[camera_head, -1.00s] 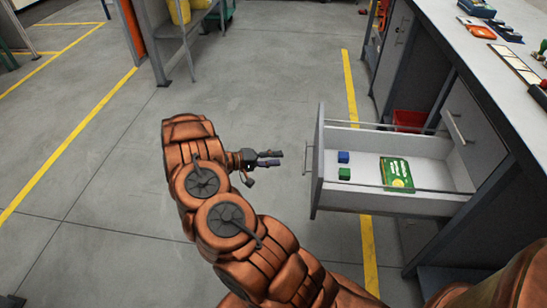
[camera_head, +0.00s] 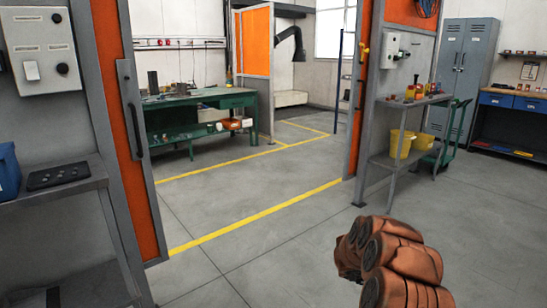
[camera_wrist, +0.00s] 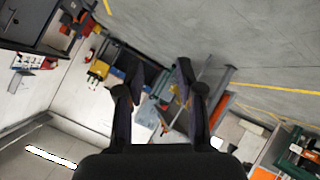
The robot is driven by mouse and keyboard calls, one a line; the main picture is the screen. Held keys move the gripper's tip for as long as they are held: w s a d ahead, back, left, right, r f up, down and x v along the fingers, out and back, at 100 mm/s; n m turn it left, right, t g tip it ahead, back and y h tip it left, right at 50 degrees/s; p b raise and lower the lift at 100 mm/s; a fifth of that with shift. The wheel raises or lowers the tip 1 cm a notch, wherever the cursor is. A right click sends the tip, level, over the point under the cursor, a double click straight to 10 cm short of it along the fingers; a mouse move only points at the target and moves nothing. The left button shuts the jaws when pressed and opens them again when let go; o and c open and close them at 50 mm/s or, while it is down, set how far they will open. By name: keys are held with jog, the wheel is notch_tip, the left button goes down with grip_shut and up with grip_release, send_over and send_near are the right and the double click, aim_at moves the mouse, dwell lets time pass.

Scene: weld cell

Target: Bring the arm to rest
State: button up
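My arm (camera_head: 392,262) shows in the head view at the bottom, right of centre, as folded orange-brown covered links. My gripper is hidden in the head view. In the wrist view my gripper (camera_wrist: 159,78) has its two dark fingers apart, with nothing between them. The wrist view is tilted, and the fingers stand clear of the room behind them.
A green workbench (camera_head: 200,98) stands at the back left. Grey shelving (camera_head: 52,203) is close at left. The middle floor is clear.

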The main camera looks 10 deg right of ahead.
jog(key=w+a+r+n+t+y, duration=0.1)
jog(key=w+a+r+t+y, duration=0.25)
jog(key=a+r, duration=0.4)
jog(key=w+a+r+n+t+y, duration=0.2)
jog(key=w+a+r+y, duration=0.15)
jog(key=a, duration=0.75)
jog(key=s+a+r+n+g+y, duration=0.1)
jog(key=s+a+r+y, duration=0.3)
jog(key=a, duration=0.4)
jog(key=s+a+r+n+y, duration=0.2)
jog(key=s+a+r, duration=0.1)
jog(key=s+a, duration=0.35)
jog(key=s+a+n+g+y, duration=0.1)
jog(key=s+a+g, duration=0.15)
jog(key=s, duration=0.65)
jog(key=s+a+g, duration=0.2)
jog(key=s+g, duration=0.1)
jog(key=s, duration=0.6)
jog(key=s+d+m+g+h, duration=0.1)
jog(key=s+d+g+h, duration=0.3)
jog(key=s, duration=0.9)
jog(key=s+d+g, duration=0.2)
jog(key=s+d, duration=0.3)
jog(key=s, duration=0.8)
notch_tip(320, 180, up, 24)
jog(key=t+p, duration=0.1)
jog(key=p, duration=2.2)
jog(key=shift+s+r, duration=0.2)
jog(key=shift+s, duration=0.25)
